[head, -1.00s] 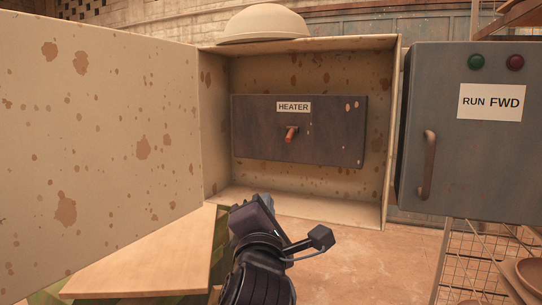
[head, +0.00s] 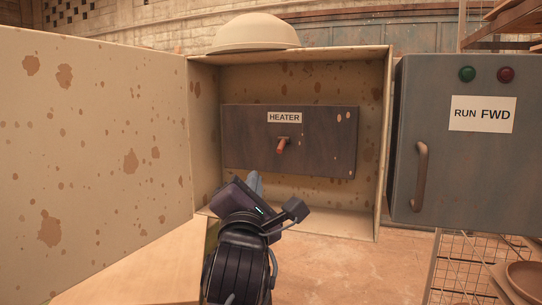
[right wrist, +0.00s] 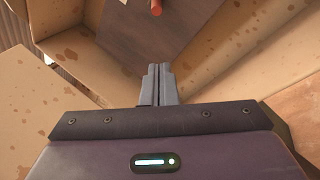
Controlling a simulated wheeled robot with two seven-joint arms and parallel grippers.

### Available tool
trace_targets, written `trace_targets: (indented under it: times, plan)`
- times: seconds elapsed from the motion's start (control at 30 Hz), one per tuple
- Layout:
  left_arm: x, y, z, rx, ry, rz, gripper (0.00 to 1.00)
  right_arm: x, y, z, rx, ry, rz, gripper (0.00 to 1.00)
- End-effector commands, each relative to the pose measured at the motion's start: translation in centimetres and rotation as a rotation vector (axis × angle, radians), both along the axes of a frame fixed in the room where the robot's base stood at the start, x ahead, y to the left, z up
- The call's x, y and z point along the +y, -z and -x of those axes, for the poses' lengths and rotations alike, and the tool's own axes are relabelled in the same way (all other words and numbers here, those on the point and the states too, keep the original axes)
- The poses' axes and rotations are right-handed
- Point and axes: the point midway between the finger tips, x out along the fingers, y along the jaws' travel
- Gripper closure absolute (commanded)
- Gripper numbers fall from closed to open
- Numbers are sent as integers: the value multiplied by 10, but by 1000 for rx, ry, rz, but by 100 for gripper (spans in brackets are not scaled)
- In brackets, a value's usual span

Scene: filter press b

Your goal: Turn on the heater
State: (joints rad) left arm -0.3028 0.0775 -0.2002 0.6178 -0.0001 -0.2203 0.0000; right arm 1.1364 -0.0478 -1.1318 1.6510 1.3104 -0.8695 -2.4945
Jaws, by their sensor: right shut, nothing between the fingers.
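The heater switch (head: 282,146) is a small red lever on a dark panel (head: 240,140) under a HEATER label (head: 285,118), inside an open beige box (head: 382,170). The lever points down and out toward me. My right gripper (head: 256,182) is shut and empty, in front of the lower part of the panel, below and left of the lever. In the right wrist view the closed fingers (right wrist: 157,84) point toward the panel (right wrist: 140,35), and the red lever (right wrist: 156,7) shows at the top edge, apart from them. My left gripper is out of view.
The box's rust-spotted door (head: 95,140) stands open at the left. A pale dome (head: 254,32) sits on top of the box. A grey RUN FWD cabinet (head: 440,180) with a handle (head: 421,176) stands at the right. A wooden surface (head: 145,265) lies below the door.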

Motion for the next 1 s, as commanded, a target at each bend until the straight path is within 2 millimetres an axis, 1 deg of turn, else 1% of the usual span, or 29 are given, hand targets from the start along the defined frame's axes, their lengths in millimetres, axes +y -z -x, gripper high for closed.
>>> trace_targets:
  times: [0.03, 0.1, 0.3, 0.4, 0.6, 0.73, 1.0]
  plan:
    - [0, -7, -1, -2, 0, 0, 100, -2, -6, -12, 3, 5, 4, 100]
    - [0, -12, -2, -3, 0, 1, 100, -2, -10, -25, 3, 5, 3, 100]
    - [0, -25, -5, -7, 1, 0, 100, -2, -19, -60, 5, 2, 0, 100]
    - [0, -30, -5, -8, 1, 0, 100, -13, -27, -50, 1, -1, -2, 100]
    - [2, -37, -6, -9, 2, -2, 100, -27, -35, -39, 2, -1, -1, 100]
    - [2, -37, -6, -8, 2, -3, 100, -30, -35, -37, 3, 0, 0, 100]
    - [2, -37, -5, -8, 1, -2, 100, -30, -35, -37, 3, -1, -1, 100]
